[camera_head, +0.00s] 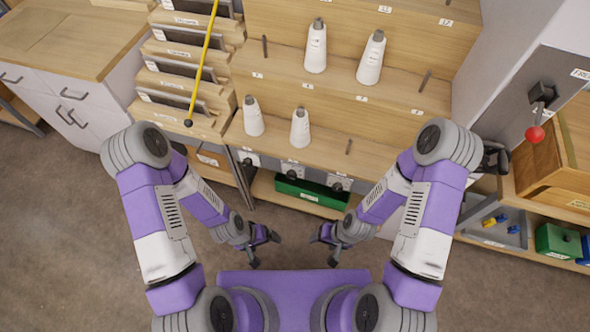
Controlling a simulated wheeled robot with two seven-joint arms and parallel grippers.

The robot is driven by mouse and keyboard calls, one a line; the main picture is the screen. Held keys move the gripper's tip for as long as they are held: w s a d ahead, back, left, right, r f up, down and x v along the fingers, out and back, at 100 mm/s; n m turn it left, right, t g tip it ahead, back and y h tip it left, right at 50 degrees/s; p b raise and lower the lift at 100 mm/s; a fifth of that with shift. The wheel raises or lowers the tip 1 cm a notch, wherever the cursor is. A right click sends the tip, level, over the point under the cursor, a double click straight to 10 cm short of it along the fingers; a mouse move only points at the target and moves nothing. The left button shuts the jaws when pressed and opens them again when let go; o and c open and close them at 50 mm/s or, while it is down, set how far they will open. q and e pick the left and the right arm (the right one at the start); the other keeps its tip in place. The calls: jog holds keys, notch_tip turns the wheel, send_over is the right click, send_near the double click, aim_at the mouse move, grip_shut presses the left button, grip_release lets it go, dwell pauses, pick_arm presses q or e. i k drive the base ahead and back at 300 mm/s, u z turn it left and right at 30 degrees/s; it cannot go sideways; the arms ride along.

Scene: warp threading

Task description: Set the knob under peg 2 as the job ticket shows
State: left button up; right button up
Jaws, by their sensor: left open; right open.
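Three dark knobs on pale plates sit under the front edge of the lower peg shelf: a left knob (246,161), a middle knob (291,174) and a right knob (337,187). The peg numbers and knob settings are too small to read. I cannot pick out the job ticket. My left gripper (265,250) and my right gripper (323,250) are open and empty, apart from the knobs and nearer to my body.
A green box (310,193) lies below the knobs. Two more cones stand on the upper shelf (340,83). A yellow rod (204,60) crosses the slotted rack at left. A red-balled lever (535,133) is on the right. Floor between grippers and shelf is clear.

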aim_at(290, 175)
jog(key=k, duration=0.5)
jog(key=u, duration=2.1)
jog(key=i, duration=1.3)
jog(key=z, duration=2.25)
